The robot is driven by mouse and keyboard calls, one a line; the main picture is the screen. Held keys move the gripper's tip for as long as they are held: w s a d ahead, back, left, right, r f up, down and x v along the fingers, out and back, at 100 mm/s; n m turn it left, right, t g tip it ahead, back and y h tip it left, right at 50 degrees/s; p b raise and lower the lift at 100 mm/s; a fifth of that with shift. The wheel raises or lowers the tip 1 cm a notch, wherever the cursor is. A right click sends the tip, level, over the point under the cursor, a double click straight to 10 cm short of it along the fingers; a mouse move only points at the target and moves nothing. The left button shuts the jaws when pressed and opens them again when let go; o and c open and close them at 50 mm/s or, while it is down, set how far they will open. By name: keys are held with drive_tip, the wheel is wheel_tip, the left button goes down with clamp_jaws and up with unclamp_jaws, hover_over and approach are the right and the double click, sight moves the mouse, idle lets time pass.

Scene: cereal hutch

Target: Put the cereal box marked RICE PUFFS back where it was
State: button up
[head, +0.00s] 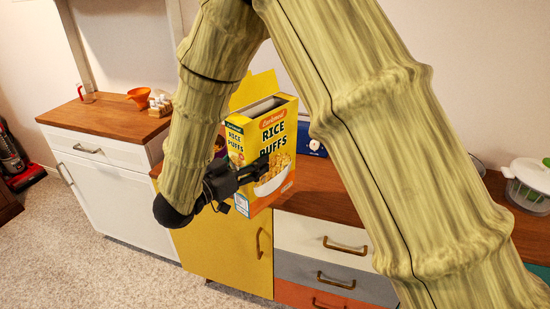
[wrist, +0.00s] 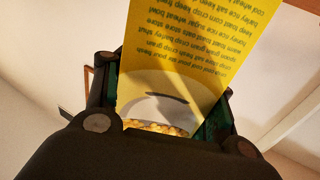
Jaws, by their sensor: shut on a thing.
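The yellow RICE PUFFS cereal box (head: 264,148) is upright in the head view, with its top flap open. My gripper (head: 250,172) is shut on the lower part of the box and holds it in front of the wooden counter. In the wrist view the yellow face of the box (wrist: 185,60), with lines of print, stands between the fingers of my gripper (wrist: 165,115). The place the box came from cannot be told from these frames. My arm hides part of the counter.
A wooden counter (head: 322,190) runs behind the box, above a yellow cabinet door (head: 225,250) and several drawers. A blue item (head: 314,147) stands behind the box. An orange bowl (head: 139,95) is on the left counter; a salad spinner (head: 528,185) is at the right.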

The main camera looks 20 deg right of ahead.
drive_tip(key=w+d+f+p, duration=0.2)
drive_tip(key=w+d+f, duration=0.3)
drive_tip(key=w+d, duration=0.3)
drive_tip(key=shift+w+f, duration=0.25)
drive_tip(key=shift+w, duration=0.3)
drive_tip(key=shift+f, duration=0.2)
drive_tip(key=o, duration=1.4)
drive_tip(key=shift+c, duration=0.2)
drive_tip(key=shift+r, duration=0.15)
drive_tip(key=shift+a, duration=0.1)
drive_tip(key=b+v, duration=0.2)
drive_tip(key=v, duration=0.9)
drive_tip(key=shift+s+a, duration=0.25)
drive_tip(key=shift+s, duration=0.05)
